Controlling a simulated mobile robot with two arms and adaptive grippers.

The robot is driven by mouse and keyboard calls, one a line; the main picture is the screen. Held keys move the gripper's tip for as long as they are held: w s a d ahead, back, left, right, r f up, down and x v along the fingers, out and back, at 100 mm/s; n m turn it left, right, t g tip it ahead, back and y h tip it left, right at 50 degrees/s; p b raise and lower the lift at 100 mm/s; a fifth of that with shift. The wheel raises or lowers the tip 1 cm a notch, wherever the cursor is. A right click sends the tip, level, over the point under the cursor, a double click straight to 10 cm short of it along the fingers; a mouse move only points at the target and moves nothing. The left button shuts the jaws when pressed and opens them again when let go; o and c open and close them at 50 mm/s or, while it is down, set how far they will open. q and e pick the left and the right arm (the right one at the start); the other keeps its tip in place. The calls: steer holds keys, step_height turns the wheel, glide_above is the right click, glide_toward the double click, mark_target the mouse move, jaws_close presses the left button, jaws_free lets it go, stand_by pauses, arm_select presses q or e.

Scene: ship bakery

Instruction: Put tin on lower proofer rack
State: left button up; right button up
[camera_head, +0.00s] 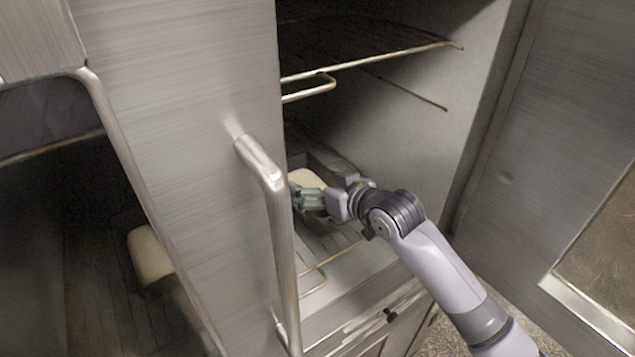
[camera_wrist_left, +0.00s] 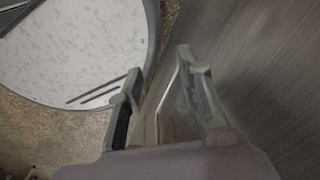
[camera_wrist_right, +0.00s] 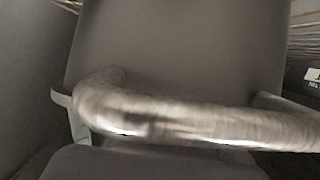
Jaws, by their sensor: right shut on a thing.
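A dark grey tin (camera_head: 322,163) with pale dough (camera_head: 305,178) in it is inside the open proofer compartment, low above or on the lower wire rack (camera_head: 345,243); I cannot tell if it touches the rack. My right gripper (camera_head: 308,196) is shut on the tin at its near side. The door edge hides the tin's left part. In the right wrist view a shiny bar (camera_wrist_right: 190,118) crosses close in front of a brown-grey surface; I cannot tell what it belongs to. My left gripper (camera_wrist_left: 155,70) shows only in its wrist view, its fingers apart, near a metal panel.
A steel door with a bar handle (camera_head: 272,175) stands close left of my right gripper. An upper rack (camera_head: 375,62) is above it. Another open door (camera_head: 545,150) is at right. Another pale loaf (camera_head: 150,253) shows at lower left. A round white table (camera_wrist_left: 75,45) is near my left gripper.

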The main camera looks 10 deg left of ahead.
steer(key=o, duration=1.9)
steer(key=b+v, duration=0.2)
steer(key=v, duration=1)
steer(key=shift+d, duration=0.1)
